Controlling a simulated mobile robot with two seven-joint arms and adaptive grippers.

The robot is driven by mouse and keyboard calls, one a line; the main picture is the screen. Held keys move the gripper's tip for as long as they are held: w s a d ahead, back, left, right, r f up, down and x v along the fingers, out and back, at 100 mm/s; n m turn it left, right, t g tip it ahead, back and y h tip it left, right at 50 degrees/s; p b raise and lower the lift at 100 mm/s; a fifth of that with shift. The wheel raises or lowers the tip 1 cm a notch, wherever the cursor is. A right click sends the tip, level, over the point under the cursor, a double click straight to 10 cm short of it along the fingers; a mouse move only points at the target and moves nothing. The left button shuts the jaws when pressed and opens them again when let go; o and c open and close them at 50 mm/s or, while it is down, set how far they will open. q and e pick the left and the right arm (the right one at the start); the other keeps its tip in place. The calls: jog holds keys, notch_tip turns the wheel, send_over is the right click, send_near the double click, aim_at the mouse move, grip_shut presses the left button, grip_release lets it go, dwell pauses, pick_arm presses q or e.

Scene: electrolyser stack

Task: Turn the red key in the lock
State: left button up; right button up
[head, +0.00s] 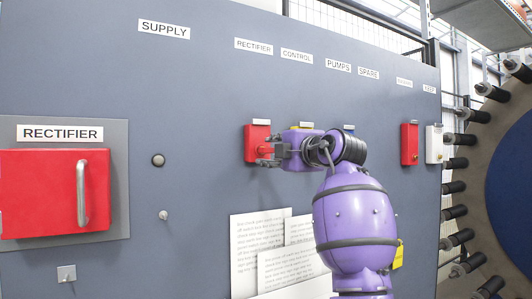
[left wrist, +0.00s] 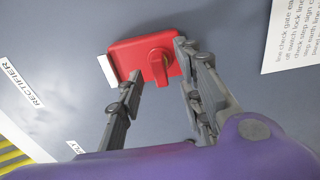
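The red lock box (head: 257,133) is mounted on the grey panel below the small RECTIFIER label. In the left wrist view the red box (left wrist: 125,52) shows from close up, with the red key (left wrist: 159,68) standing out from its face. My left gripper (head: 266,155) is at the box's lower right in the head view. In the left wrist view its two fingers (left wrist: 158,62) are apart, one on each side of the key, with a visible gap on the left. Whether the right finger touches the key I cannot tell. My right gripper is in neither view.
A yellow box (head: 300,128) and a blue one (head: 349,128) sit partly behind my arm. Another red box (head: 409,145) and a white box (head: 434,143) are farther right. A large red cover (head: 40,190) with a handle is left. Paper sheets (head: 255,240) hang below.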

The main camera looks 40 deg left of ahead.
pick_arm(q)
jog(key=v, duration=1)
jog(key=shift+s+d, duration=0.15)
jog(key=shift+d, duration=0.05)
